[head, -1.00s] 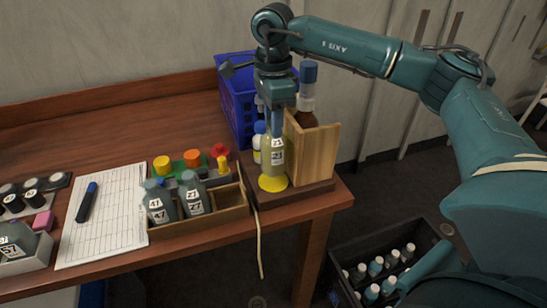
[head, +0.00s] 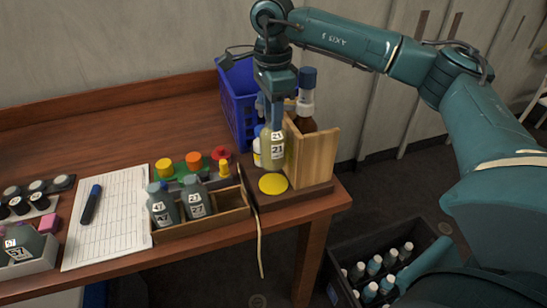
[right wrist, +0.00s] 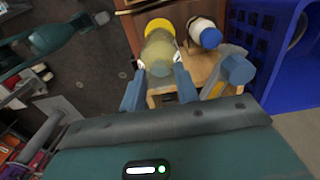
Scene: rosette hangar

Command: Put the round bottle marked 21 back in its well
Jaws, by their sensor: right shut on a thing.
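The round bottle marked 21 (head: 272,158) has a pale yellow-green body and a white label. My right gripper (head: 277,108) is shut on its upper part and holds it upright just above a yellow disc (head: 273,184). In the right wrist view the bottle (right wrist: 158,58) is between the two fingers, with the disc (right wrist: 159,26) beyond it. A wooden tray (head: 205,228) to the left holds grey bottles marked 41 (head: 162,208) and, it seems, 27 (head: 196,200). The right compartment of the tray looks empty. My left gripper is not in view.
A wooden panel (head: 313,160) stands close right of the bottle, with a brown blue-capped bottle (head: 306,105) behind it. A blue basket (head: 238,105) is behind. A cable (head: 259,230) hangs over the table edge.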

